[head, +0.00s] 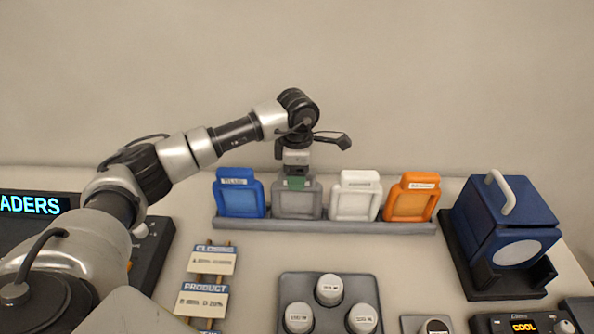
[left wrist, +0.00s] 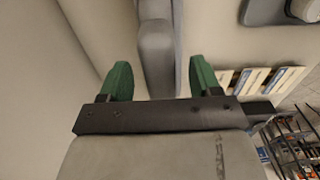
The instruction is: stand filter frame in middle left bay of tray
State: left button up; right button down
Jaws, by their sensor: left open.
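The grey filter frame (head: 297,203) stands upright in the middle left bay of the long grey tray (head: 330,227), between a blue frame (head: 239,197) and a white frame (head: 356,198). An orange frame (head: 411,199) stands in the right end bay. My left gripper (head: 296,183) is at the top of the grey frame, pointing down. In the left wrist view, its green fingers (left wrist: 160,82) are open, one on each side of the grey frame's top (left wrist: 156,58), with visible gaps. My right gripper is not in view.
A blue box with a white handle (head: 507,220) stands right of the tray. In front are a dark holder with several round-capped containers (head: 330,289) and label cards (head: 212,260). A display panel (head: 33,205) is at the left. Bare table lies just before the tray.

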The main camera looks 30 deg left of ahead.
pick_arm(q)
notch_tip(320, 180, up, 10)
jog(key=shift+b, duration=1.25)
jog(key=shift+r, duration=0.45)
jog(key=shift+f, duration=0.1)
